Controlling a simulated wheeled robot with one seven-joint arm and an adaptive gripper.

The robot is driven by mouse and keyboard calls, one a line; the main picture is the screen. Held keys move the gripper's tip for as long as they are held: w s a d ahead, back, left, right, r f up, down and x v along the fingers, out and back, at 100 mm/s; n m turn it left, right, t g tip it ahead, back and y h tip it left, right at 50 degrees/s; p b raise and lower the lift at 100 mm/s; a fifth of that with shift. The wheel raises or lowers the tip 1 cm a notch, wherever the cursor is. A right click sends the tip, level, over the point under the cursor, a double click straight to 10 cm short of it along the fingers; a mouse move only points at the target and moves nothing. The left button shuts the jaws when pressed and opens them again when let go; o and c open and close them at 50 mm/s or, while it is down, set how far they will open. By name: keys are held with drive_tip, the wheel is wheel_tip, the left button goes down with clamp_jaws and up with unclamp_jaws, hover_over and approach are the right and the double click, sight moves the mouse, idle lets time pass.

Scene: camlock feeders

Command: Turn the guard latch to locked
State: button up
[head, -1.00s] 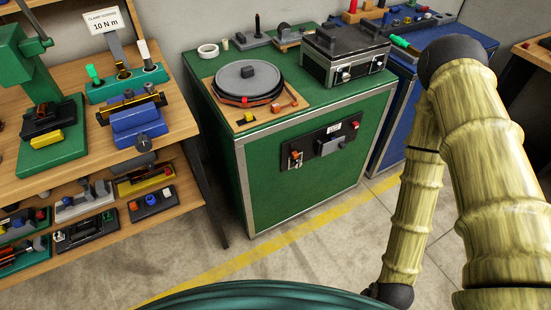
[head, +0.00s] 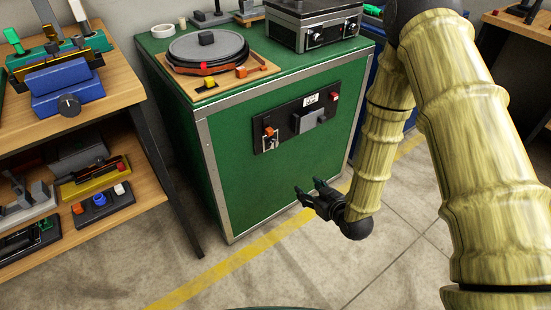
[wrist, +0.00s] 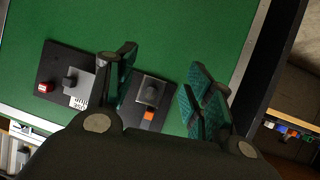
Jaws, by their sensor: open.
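A black panel (head: 291,124) is fixed to the front of the green cabinet. At its left end is a latch-like fitting with an orange part (head: 269,132) and a metal piece; its setting is too small to read. A grey block (head: 308,121), a white label and a red button (head: 334,97) sit to its right. My gripper (head: 311,188) is open and empty, in front of and below the panel, apart from it. In the wrist view, the dark block (wrist: 150,93) and orange part (wrist: 149,115) of the fitting show between the open fingers (wrist: 162,72).
On the green cabinet (head: 230,190) are a round grey disc (head: 208,47) on a wooden board, with orange and yellow pieces, and a dark metal box (head: 313,28). A wooden bench (head: 110,100) with fixtures stands at left. The floor before the cabinet is clear.

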sight(275, 145)
drive_tip(key=w+a+r+n+t+y+b, duration=0.1)
drive_tip(key=w+a+b, duration=0.2)
drive_tip(key=w, duration=0.2)
drive_tip(key=w+a+r+n+t+y+b, duration=0.1)
drive_tip(key=w+a+r+y+b, duration=0.1)
drive_tip(key=w+a+b, duration=0.1)
drive_tip(key=w+a+r+n+t+y+b, duration=0.1)
drive_tip(key=w+a+b, duration=0.2)
drive_tip(key=w+a, duration=0.2)
drive_tip(key=shift+w+a+r+n, duration=0.1)
drive_tip(key=shift+w+r+n, duration=0.05)
drive_tip(key=shift+w, duration=0.65)
drive_tip(key=shift+w+r+n, duration=0.15)
drive_tip(key=shift+w, duration=0.65)
drive_tip(key=c, duration=1)
